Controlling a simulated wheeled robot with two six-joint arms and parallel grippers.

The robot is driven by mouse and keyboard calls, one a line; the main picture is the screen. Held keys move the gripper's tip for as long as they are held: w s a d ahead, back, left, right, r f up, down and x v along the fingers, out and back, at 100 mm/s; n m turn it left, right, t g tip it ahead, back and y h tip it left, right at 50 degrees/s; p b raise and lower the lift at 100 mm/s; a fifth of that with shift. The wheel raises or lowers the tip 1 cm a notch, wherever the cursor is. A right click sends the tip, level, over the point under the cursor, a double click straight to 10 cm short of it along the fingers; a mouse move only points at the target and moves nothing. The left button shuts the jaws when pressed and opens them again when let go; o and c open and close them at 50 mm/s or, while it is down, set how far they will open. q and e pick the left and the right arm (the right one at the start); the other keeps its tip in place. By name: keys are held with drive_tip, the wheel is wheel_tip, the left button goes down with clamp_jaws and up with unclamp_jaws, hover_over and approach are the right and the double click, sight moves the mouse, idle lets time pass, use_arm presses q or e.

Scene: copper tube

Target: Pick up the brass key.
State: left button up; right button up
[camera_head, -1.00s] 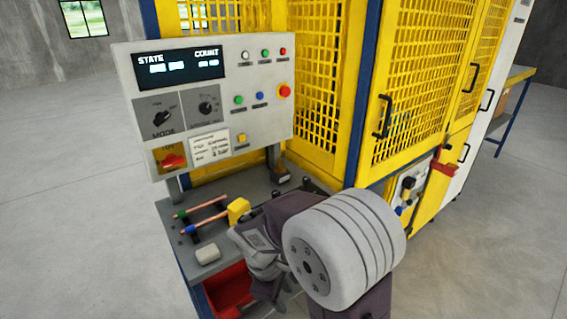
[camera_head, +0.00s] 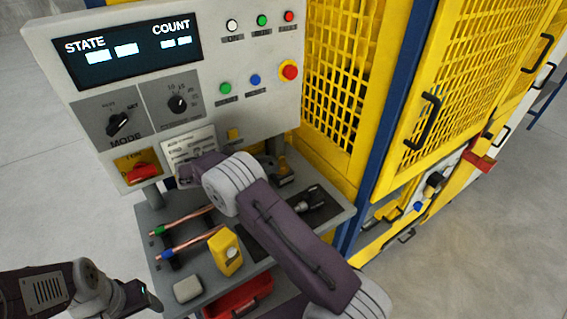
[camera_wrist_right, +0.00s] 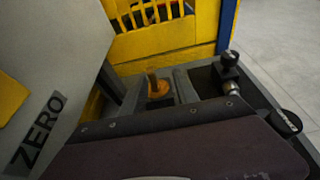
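A small brass-coloured piece (camera_head: 283,166), which looks like the brass key, stands on a dark block at the back of the bench, under the control panel. In the right wrist view the brass-coloured piece (camera_wrist_right: 158,88) shows an upright stem on a wider rounded part; its full outline is unclear. My right gripper (camera_head: 187,172) is in front of the lower panel, to the left of this piece and apart from it. Its fingers are small and partly hidden by the wrist. My left gripper (camera_head: 148,297) is low at the left, apart from the bench items, its fingers unclear.
Two copper tubes (camera_head: 188,240) with coloured ends lie on the bench, beside a yellow block (camera_head: 225,252) and a pale block (camera_head: 187,289). A red bin (camera_head: 240,298) is below. The control panel (camera_head: 60,38) and yellow cage (camera_head: 335,100) bound the back.

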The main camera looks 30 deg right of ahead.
sight(279, 161)
drive_tip(key=d, duration=0.1)
drive_tip(key=w+d+f, duration=0.1)
drive_tip(key=d+f+p, duration=0.1)
drive_tip(key=d, duration=0.1)
drive_tip(key=shift+w, duration=0.4)
drive_tip(key=shift+d+f, duration=0.2)
drive_tip(key=shift+d, duration=0.15)
drive_tip(key=shift+s+d+r, duration=0.1)
drive_tip(key=shift+s, duration=0.05)
drive_tip(key=x, duration=0.2)
drive_tip(key=w+p+x, duration=0.1)
drive_tip(key=x, duration=0.1)
drive_tip(key=shift+d, duration=0.4)
drive_tip(key=shift+s, duration=0.1)
drive_tip(key=c, duration=0.3)
use_arm(q)
drive_tip(key=shift+w+d+r, duration=0.15)
drive_tip(key=shift+w+r, duration=0.1)
drive_tip(key=shift+r, duration=0.3)
drive_tip(key=shift+w+d+r, duration=0.1)
drive_tip(key=shift+w+r, duration=0.15)
drive_tip(key=shift+r, duration=0.3)
use_arm(e)
clamp_jaws()
